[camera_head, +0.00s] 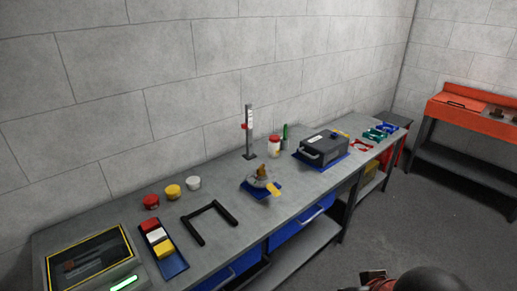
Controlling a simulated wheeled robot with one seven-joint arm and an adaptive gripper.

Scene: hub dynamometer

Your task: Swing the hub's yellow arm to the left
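The hub (260,182) is a small grey device on a blue base plate, near the middle of the bench. Its yellow arm (275,190) sticks out to the right and towards the bench's front edge. An orange-brown part stands on top of the hub. My gripper (374,275) seems to show only in part at the bottom edge, beside a dark rounded link of my arm. It is off the bench, in front of it and well apart from the hub. Its fingers are too small and cut off to tell whether they are open or shut.
A black U-shaped frame (209,222) lies left of the hub. A post with a red slider (249,133) and a red-and-white jar (274,146) stand behind it. A dark case (323,147) is to the right. Bare bench top surrounds the hub's front. An orange workbench (470,113) stands far right.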

